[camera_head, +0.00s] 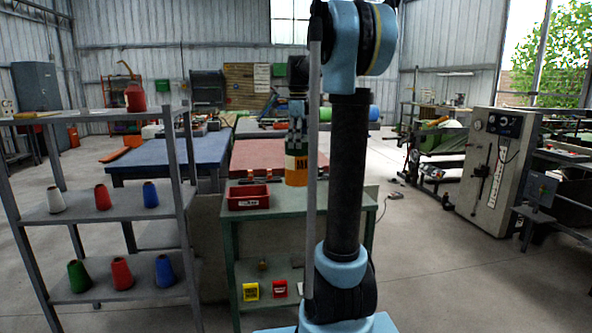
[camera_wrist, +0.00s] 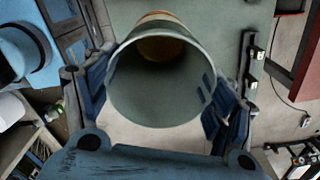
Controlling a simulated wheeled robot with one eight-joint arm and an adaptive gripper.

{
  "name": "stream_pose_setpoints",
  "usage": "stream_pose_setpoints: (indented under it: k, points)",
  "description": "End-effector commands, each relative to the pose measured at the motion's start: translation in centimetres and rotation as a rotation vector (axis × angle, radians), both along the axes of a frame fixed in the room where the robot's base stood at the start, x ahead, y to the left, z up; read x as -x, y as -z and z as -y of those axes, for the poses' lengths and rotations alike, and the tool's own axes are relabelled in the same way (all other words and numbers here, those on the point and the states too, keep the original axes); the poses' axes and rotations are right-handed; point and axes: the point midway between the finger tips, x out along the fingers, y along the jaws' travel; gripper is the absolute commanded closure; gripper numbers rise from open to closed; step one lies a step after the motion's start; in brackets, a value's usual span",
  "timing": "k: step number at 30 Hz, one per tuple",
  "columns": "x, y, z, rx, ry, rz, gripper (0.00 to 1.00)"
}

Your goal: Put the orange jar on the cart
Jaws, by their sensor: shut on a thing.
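The orange jar (camera_head: 297,169) with dark lettering is upright over a green two-level stand (camera_head: 278,212), which may be the cart. My gripper (camera_head: 298,143) points down at the jar's upper part. In the wrist view, the gripper's blue fingers (camera_wrist: 155,95) are closed on both sides of an open, hollow grey-green cylinder (camera_wrist: 150,100) with orange at its far end. The jar's base is close to the stand's top; I cannot tell whether it touches. My arm hides part of the stand's right side.
A red bin (camera_head: 249,197) sits on the stand's top, left of the jar. Yellow (camera_head: 250,291) and red (camera_head: 280,288) small bins are on its lower shelf. A grey rack (camera_head: 70,230) with several thread cones stands left. Tables with blue (camera_head: 172,152) and red tops are behind.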

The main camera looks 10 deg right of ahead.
Motion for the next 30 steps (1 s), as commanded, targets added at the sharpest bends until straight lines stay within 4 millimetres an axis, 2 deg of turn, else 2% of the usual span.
stream_pose_setpoints:
  k: [3,11,18,29,30]
  points:
    - [0.0,1.5,0.0,0.000,0.000,0.000,0.66]
    - [0.0,3.0,0.0,0.000,0.000,0.000,0.66]
    - [0.0,5.9,0.0,0.000,0.001,0.000,0.66]
    - [0.0,6.4,0.1,0.000,0.001,0.000,0.66]
    - [0.0,6.4,0.1,0.000,0.001,0.000,0.21]
